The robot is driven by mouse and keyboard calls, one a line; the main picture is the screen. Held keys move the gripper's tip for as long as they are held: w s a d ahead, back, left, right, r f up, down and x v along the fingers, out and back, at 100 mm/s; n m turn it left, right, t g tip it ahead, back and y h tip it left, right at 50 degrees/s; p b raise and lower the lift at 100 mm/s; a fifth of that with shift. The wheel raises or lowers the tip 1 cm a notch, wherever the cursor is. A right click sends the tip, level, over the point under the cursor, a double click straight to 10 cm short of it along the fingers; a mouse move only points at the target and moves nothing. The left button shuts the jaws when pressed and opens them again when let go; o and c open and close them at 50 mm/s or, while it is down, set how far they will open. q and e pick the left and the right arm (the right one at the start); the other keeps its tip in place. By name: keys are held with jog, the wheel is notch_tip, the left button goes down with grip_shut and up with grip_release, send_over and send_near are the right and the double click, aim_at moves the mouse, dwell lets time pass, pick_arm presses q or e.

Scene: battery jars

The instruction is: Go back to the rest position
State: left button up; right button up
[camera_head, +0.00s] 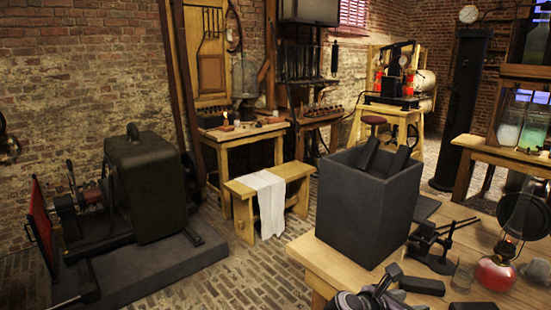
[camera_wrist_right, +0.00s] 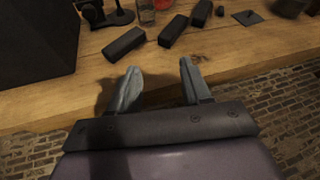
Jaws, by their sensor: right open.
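My right gripper (camera_head: 384,289) shows at the bottom of the head view, by the near edge of the wooden table (camera_head: 330,268). In the right wrist view this gripper (camera_wrist_right: 159,68) has its two fingers apart, with nothing between them, close to the table's edge. My left gripper is not in view.
Several loose dark blocks (camera_head: 422,286) (camera_wrist_right: 124,44) (camera_wrist_right: 173,30) lie on the table near my right gripper. A red lamp (camera_head: 495,272), a glass (camera_head: 462,276) and a black stand (camera_head: 437,250) are beyond. A bench with a white cloth (camera_head: 270,203) and a dark machine (camera_head: 147,185) stand left.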

jog(key=s+a+f+m+t+y, duration=0.15)
jog(key=s+f+m+y, duration=0.3)
jog(key=f, duration=0.45)
jog(key=s+a+f+m+t+y, duration=0.1)
jog(key=s+a+f+m+y, duration=0.1)
jog(key=s+f+m+y, duration=0.5)
jog(key=s+a+f+m+t+y, duration=0.1)
jog(key=s+a+m+t+y, duration=0.1)
jog(key=s+m, duration=0.9)
jog(key=shift+s+a+y, duration=0.55)
jog(key=shift+s+a, duration=0.15)
jog(key=shift+a, duration=0.1)
jog(key=shift+f, duration=0.1)
jog(key=shift+c, duration=0.5)
